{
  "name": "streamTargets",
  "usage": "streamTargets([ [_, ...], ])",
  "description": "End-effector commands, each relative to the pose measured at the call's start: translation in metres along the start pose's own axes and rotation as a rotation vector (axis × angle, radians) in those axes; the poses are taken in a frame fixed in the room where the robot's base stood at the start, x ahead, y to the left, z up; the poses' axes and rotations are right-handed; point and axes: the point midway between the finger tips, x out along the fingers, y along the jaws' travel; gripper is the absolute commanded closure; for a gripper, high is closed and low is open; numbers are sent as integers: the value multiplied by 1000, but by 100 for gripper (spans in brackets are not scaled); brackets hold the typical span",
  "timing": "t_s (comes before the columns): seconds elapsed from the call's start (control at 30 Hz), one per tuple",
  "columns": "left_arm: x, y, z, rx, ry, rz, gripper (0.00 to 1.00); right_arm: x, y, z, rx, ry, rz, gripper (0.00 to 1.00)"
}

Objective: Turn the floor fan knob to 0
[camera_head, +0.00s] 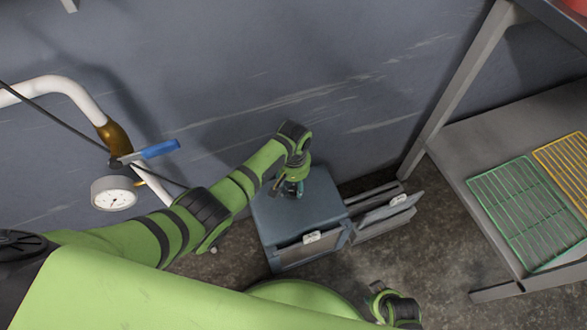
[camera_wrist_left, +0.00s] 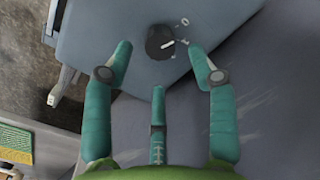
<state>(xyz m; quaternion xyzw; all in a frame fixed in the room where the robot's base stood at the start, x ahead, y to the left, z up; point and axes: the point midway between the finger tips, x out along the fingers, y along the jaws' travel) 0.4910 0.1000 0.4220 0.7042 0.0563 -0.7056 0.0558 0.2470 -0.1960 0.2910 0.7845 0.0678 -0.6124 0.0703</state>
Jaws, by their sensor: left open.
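A dark round knob (camera_wrist_left: 157,42) with a white pointer line shows in the left wrist view, on the blue-grey top of a box-shaped unit (camera_wrist_left: 220,20). In the head view the unit (camera_head: 323,205) stands on the floor by the wall, and my gripper hides the knob there. My left gripper (camera_head: 291,188) points down over the unit's top. My right gripper's fingers do not show.
A pressure gauge (camera_head: 114,194) and a blue-handled valve (camera_head: 160,149) on a white pipe (camera_head: 60,86) are near my left arm. A grey shelf (camera_head: 475,134) with a green rack (camera_head: 527,213) and a yellow rack (camera_head: 568,165) stands at right. Grey panels (camera_head: 388,209) adjoin the unit.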

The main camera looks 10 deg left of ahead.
Motion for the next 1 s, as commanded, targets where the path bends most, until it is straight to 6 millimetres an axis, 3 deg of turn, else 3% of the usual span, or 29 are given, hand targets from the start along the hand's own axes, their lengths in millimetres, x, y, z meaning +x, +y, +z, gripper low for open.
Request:
streamTargets([
  [0.4, -65, -1, 1, -1, -1, 0, 42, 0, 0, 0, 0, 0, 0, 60],
  [1.0, -73, -1, 1, -2, -3, -2, 42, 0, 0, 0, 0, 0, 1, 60],
])
